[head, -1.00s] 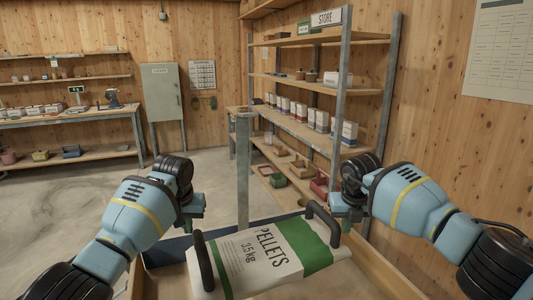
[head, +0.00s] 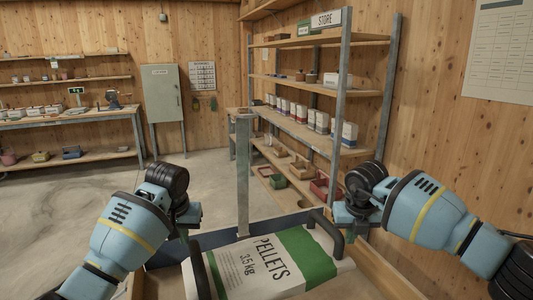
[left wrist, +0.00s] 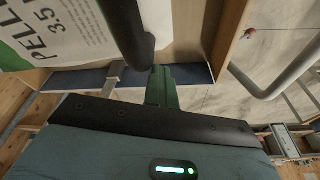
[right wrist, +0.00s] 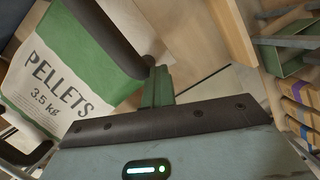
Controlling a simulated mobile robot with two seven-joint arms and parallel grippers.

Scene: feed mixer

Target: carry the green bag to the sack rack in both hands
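The green bag (head: 262,268), white and green with "PELLETS 3.5 kg" on its face, is at the bottom middle of the head view, over a wooden-edged tray. It has a black handle at each side. My left gripper (head: 188,236) is at the far end of the left handle (head: 199,272); the left wrist view shows its green fingers (left wrist: 162,86) against that handle. My right gripper (head: 345,222) is at the right handle (head: 327,231); its fingers (right wrist: 158,86) meet that handle in the right wrist view. Both look shut on the handles, though the contact is partly hidden.
The sack rack (head: 343,85), signed "STORE", stands beyond to the right, with several sacks on its middle shelf and bins below. A metal post (head: 243,180) rises just behind the bag. A workbench (head: 75,118) is at the far left. The floor (head: 60,205) at left is clear.

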